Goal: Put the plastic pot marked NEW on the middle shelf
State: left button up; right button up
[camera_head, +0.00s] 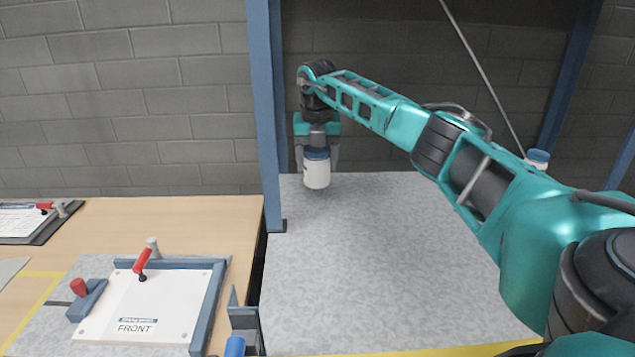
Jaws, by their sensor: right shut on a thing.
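My right gripper (317,160) is shut on a white plastic pot (317,175) with a blue lid. It points down and holds the pot upright at the back left of the grey speckled shelf (380,270). I cannot tell whether the pot's base touches the shelf surface. No NEW marking can be read on it. A second white pot with a blue lid (538,158) shows at the right, partly hidden behind my right arm. My left gripper is not in view.
A blue upright (266,120) stands at the shelf's left edge, close to the held pot. A wooden table (180,215) at the left bears a blue-framed fixture with a white FRONT plate (140,305) and red-handled clamps. The shelf's middle is bare.

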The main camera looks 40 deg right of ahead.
aim_at(317, 180)
jog(key=shift+f, duration=2.7)
jog(key=shift+f, duration=0.15)
jog(key=o, duration=1.2)
jog(key=shift+c, duration=0.2)
jog(key=r, duration=0.4)
jog(key=s+r, duration=0.1)
jog(key=r, duration=0.3)
jog(key=a+r, duration=0.1)
jog(key=r, duration=0.3)
jog(key=shift+s+r, duration=0.1)
jog(key=shift+s, duration=0.1)
jog(key=shift+a, duration=0.1)
